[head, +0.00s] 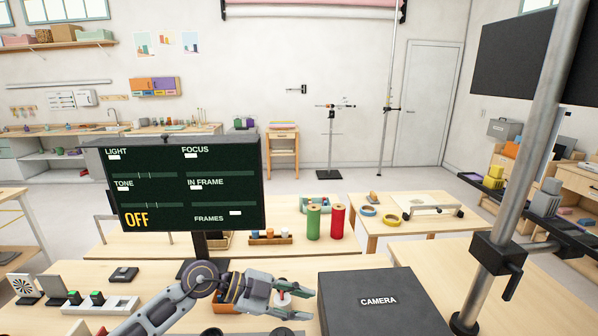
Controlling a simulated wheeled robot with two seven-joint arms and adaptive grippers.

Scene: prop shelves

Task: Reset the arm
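My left gripper (308,300) reaches in from the bottom left of the head view, over the near table between the monitor stand and the black box marked CAMERA (375,303). Its fingers point right and are spread apart. A small white and red item (283,298) shows just beyond the fingers; I see no clear grip on it. My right gripper is not in view.
A dark monitor (188,190) reading OFF stands behind my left arm. A metal post with a clamp (497,255) rises at the right. Switches with green buttons (97,297) lie at left. Green (313,223) and red (337,222) spools stand on the table beyond.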

